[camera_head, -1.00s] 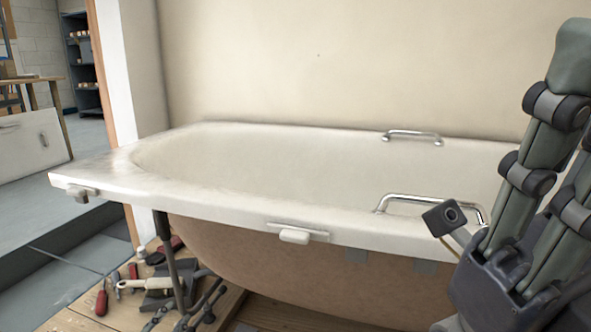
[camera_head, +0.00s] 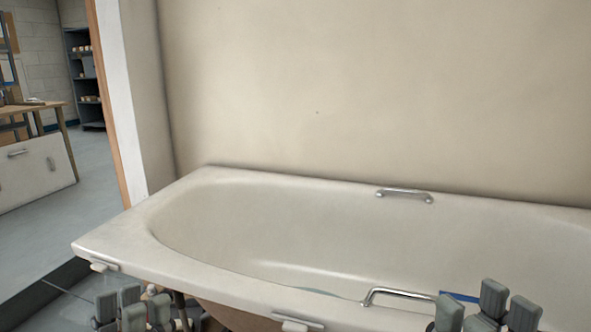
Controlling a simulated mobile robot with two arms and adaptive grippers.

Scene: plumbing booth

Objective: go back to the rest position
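My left gripper (camera_head: 132,306) shows at the bottom left, in front of the tub's near left corner. Only its upper grey finger segments are in view; they point up and stand apart, with nothing seen between them. My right gripper (camera_head: 489,308) shows at the bottom right, in front of the tub's near rim by the near grab bar. Its finger tips also stand apart and look empty. Both palms and wrists are below the picture. The white bathtub (camera_head: 235,278) lies along the wall behind both grippers.
A near chrome grab bar (camera_head: 400,293) and a far one (camera_head: 404,194) sit on the tub's rims. A small blue strip (camera_head: 460,297) shows beside the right gripper. White brackets (camera_head: 297,323) sit at the near rim. Floor (camera_head: 85,205) is open at the left, before a workbench (camera_head: 40,108).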

